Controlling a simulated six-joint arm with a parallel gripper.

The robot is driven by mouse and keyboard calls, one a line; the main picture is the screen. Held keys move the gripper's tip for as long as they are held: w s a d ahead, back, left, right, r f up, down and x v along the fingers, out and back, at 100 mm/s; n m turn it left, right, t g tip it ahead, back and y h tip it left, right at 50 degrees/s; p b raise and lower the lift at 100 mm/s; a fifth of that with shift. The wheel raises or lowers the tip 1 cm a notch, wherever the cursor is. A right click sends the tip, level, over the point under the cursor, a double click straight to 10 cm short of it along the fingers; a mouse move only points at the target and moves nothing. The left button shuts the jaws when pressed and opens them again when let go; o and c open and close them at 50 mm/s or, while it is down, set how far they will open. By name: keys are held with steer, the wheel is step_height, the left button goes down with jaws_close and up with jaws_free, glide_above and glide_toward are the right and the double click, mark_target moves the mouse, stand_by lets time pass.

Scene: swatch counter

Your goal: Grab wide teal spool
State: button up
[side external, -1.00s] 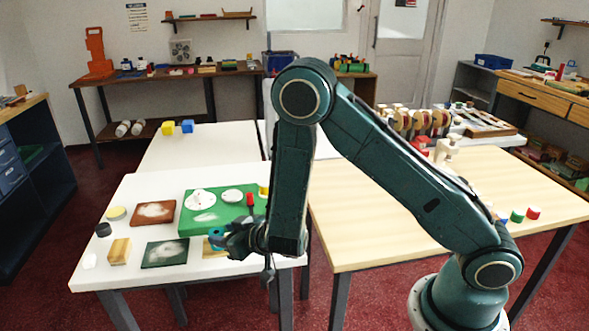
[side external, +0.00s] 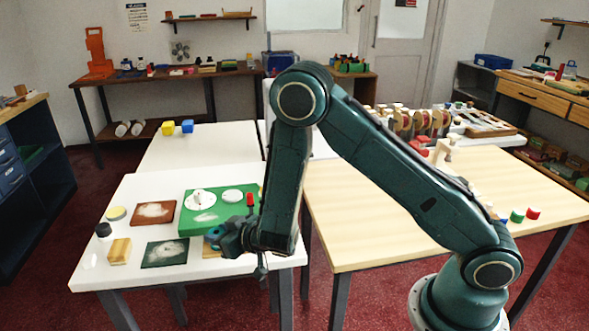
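A teal spool (side external: 213,233) with a dark centre shows at the front right of the white table, just in front of the green board. My gripper (side external: 222,241) is right at it, on its right side, and partly covers it. The fingers are dark and small in this view, so I cannot tell whether they are closed on the spool or only beside it. A wooden block (side external: 210,251) shows just below the spool, partly hidden. I cannot tell whether the spool rests on it.
The green board (side external: 190,224) with white discs and a red-handled tool (side external: 250,200) lies close behind my gripper. A dark green tile (side external: 165,252), brown tile (side external: 154,213), wooden block (side external: 119,251) and black-and-white pot (side external: 104,231) are further left. The wooden table (side external: 380,220) is mostly clear.

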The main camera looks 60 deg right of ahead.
steer(key=shift+r, duration=0.15)
step_height(320, 180, up, 20)
steer(key=shift+f, duration=0.1)
stand_by(1.1)
stand_by(0.5)
